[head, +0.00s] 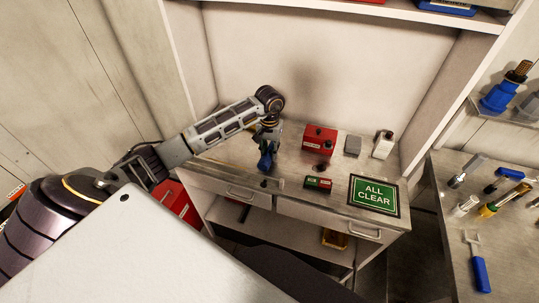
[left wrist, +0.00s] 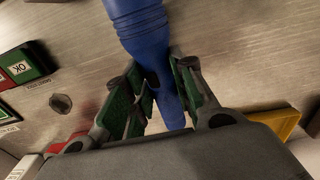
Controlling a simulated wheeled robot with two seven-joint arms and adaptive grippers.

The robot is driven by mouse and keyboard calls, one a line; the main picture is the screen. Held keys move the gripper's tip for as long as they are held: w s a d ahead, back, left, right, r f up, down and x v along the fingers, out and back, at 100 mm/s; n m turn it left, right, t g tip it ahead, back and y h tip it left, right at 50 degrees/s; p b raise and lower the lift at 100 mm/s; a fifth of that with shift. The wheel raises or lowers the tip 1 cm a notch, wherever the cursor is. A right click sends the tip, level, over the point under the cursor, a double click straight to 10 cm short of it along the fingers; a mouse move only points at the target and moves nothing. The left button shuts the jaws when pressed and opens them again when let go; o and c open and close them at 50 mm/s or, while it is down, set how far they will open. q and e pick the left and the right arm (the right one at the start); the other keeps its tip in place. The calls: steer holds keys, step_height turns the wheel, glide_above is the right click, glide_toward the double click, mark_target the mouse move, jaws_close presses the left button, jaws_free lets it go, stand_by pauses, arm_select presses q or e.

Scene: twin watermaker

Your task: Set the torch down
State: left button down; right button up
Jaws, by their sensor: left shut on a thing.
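The torch is blue, and in the left wrist view its ribbed body (left wrist: 143,28) runs down between the fingers. My left gripper (left wrist: 160,88) is shut on it, with green pads on either side. In the head view my left gripper (head: 267,138) points down over the left part of the counter (head: 225,157). The blue torch (head: 266,161) shows below it there, close to the counter top. I cannot tell whether it touches the surface. My right gripper is not in view.
On the counter stand a red box (head: 319,139), a grey block (head: 352,145), a white bottle (head: 383,145), a small red and green box (head: 318,183) and a green ALL CLEAR sign (head: 374,194). A side bench (head: 510,255) with several tools is at right.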

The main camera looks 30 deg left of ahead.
mark_target(270, 150)
arm_select(q)
steer(key=shift+f, duration=1.3)
steer(key=shift+f, duration=0.2)
steer(key=c, duration=1.2)
jaws_free()
steer(key=shift+r, duration=0.25)
steer(key=shift+r, duration=0.75)
step_height(270, 150, up, 8)
steer(key=shift+f+b, duration=0.2)
steer(key=shift+b, duration=0.6)
steer(key=shift+r, duration=1.4)
